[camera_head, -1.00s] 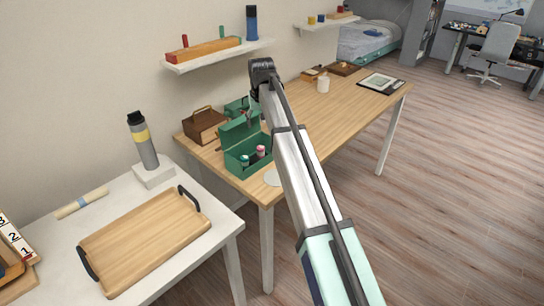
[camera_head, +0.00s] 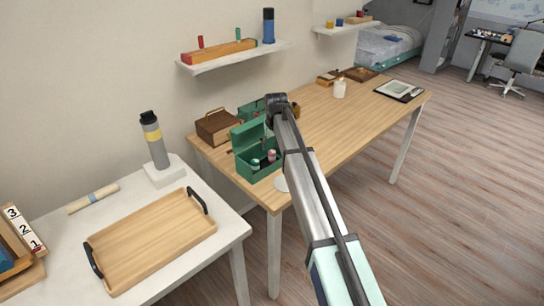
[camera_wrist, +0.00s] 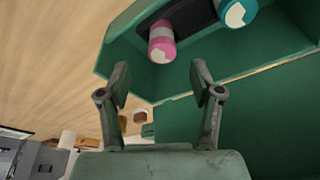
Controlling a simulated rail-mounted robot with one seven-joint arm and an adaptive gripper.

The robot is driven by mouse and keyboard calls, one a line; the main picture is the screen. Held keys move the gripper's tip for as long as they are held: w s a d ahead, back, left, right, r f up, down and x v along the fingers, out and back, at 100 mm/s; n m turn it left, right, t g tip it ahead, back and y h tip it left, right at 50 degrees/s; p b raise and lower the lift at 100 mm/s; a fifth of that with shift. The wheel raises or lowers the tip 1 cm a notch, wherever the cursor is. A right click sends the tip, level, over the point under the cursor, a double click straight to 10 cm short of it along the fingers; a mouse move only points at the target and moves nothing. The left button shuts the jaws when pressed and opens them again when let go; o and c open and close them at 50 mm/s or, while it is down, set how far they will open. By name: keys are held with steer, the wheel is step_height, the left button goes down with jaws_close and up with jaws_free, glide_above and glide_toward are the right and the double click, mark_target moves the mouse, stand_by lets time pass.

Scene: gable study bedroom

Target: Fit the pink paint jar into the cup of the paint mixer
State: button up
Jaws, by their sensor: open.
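The pink paint jar (camera_wrist: 161,42) lies in a dark slot of the open green box in the wrist view. It also shows small in the head view (camera_head: 272,155). A teal jar (camera_wrist: 237,12) is beside it. The green box (camera_head: 262,172) stands near the front left of the wooden desk, its lid raised. My gripper (camera_wrist: 161,78) is open and empty, its two fingers spread below the pink jar in the picture, apart from it. In the head view my arm hides part of the desk behind the box. I cannot identify the paint mixer or its cup with certainty.
A grey cylinder with a yellow band (camera_head: 154,142) stands on a white block on the white table. A wooden tray (camera_head: 150,245) lies there too. A brown case (camera_head: 217,127) and a white cup (camera_head: 340,90) are on the desk. The desk's right middle is clear.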

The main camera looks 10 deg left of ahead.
mark_target(272, 152)
steer(key=shift+p+x, duration=1.2)
steer(key=shift+x, duration=1.8)
steer(key=shift+s+a, duration=0.1)
jaws_close()
